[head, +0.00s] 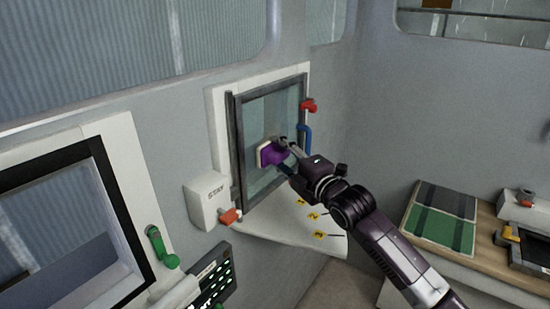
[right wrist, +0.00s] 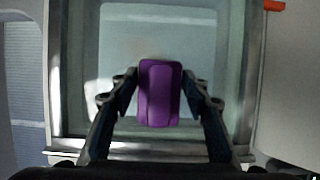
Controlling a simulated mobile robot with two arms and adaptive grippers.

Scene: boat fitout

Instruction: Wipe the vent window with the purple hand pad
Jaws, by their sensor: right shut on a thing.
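The vent window (head: 285,105) is a framed glass pane with a dark frame, set in a white surround in the grey wall. It fills most of the right wrist view (right wrist: 115,40). My right gripper (head: 279,151) is shut on the purple hand pad (head: 271,155), which is in front of the lower middle of the pane. In the right wrist view the pad (right wrist: 159,94) sits between both fingers of the gripper (right wrist: 160,92). I cannot tell whether the pad touches the glass. My left gripper is not in view.
A red catch (head: 308,106) and a blue handle (head: 304,140) are on the window's right side. A white box marked STAY (head: 207,200) and a red knob (head: 230,216) are at its lower left. A ledge with yellow number tags (head: 314,217) lies below.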

